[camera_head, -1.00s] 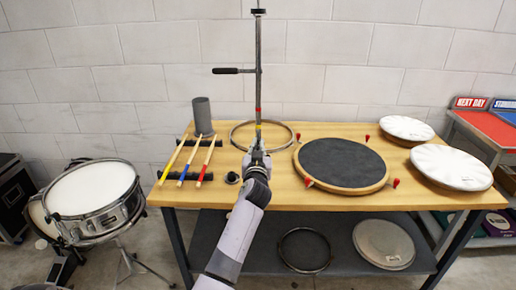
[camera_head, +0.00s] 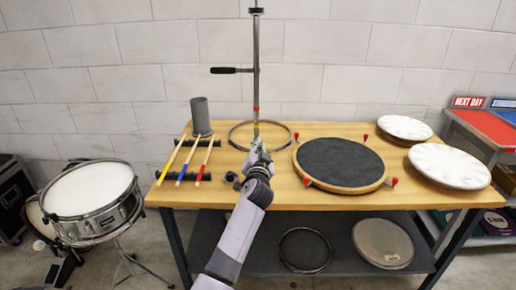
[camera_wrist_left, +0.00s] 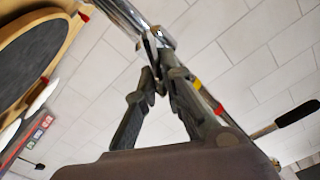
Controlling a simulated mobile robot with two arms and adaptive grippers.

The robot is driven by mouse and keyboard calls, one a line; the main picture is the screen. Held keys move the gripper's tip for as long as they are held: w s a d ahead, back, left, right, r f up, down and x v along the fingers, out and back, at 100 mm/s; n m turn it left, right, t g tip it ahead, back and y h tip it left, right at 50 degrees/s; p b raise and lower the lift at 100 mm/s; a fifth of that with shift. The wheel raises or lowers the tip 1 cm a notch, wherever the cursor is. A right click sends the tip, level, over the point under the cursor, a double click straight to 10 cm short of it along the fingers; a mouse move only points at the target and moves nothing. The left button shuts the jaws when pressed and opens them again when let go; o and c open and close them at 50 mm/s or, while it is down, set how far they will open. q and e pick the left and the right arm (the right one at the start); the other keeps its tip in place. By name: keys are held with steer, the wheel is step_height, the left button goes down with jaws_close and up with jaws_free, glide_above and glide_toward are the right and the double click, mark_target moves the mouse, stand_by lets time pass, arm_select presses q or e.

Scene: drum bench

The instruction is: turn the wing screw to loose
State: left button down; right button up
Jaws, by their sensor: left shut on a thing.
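A metal stand post (camera_head: 256,95) rises from the back of the wooden bench, with a red band low on it and a side arm with a black handle (camera_head: 222,70). My left gripper (camera_head: 257,152) is at the foot of the post. In the left wrist view my left gripper (camera_wrist_left: 158,78) has its fingertips closed together on a small metal piece, apparently the wing screw (camera_wrist_left: 152,45), beside the chrome tube. The fingers hide much of the screw, so its angle is hard to tell. My right gripper is not in view.
A metal hoop (camera_head: 286,139) lies around the post's foot. A dark round pad (camera_head: 341,161) with red clamps lies to the right. Drumsticks (camera_head: 188,160) on a rack and a grey cylinder (camera_head: 201,116) are to the left. A snare drum (camera_head: 92,198) stands left of the bench.

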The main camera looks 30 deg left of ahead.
arm_select(q)
steer(key=shift+m, duration=0.4)
steer(key=c, duration=1.7)
jaws_free()
steer(key=shift+d, duration=0.1)
steer(key=v, duration=1.2)
